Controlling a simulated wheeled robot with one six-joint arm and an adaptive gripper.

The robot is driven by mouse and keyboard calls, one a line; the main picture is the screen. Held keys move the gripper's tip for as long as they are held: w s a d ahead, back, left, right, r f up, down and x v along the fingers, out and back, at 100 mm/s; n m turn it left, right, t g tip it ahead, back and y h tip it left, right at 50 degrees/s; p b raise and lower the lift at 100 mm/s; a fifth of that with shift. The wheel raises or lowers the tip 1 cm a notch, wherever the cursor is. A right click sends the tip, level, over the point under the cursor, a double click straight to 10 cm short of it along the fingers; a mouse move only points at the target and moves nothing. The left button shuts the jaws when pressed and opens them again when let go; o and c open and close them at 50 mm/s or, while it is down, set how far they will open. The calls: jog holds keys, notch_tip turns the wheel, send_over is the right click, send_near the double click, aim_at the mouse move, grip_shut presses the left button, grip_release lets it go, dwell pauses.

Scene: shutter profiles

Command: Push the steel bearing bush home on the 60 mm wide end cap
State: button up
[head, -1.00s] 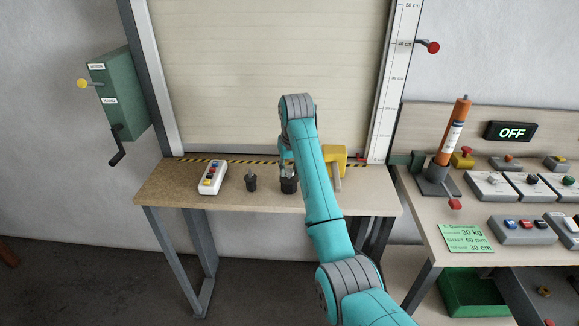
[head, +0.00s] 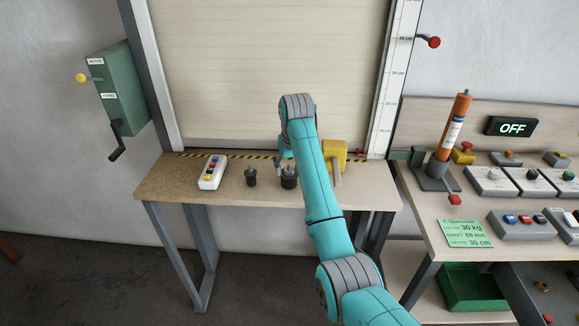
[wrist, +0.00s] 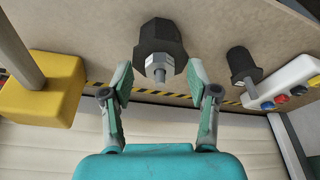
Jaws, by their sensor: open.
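The larger dark end cap (head: 289,181) stands upright on the wooden bench, just below my gripper (head: 285,161). In the wrist view the same cap (wrist: 160,38) shows a light grey steel bush (wrist: 160,63) around its thin central pin. The bush appears to rest against the cap; I cannot tell whether it is fully seated. My gripper (wrist: 160,76) is open and empty, one finger on each side of the bush and pin. A smaller dark cap (head: 251,178) with a pin stands to the left; it also shows in the wrist view (wrist: 243,65).
A yellow block with a grey bar (head: 335,153) lies right of the cap, close to my arm. A white button box (head: 211,172) lies at the left. The shutter (head: 260,75) rises behind the bench (head: 170,185). A side bench (head: 415,215) holds controls and an orange cylinder.

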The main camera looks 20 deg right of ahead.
aim_at(289, 174)
notch_tip(289, 174, up, 10)
dwell(0.6)
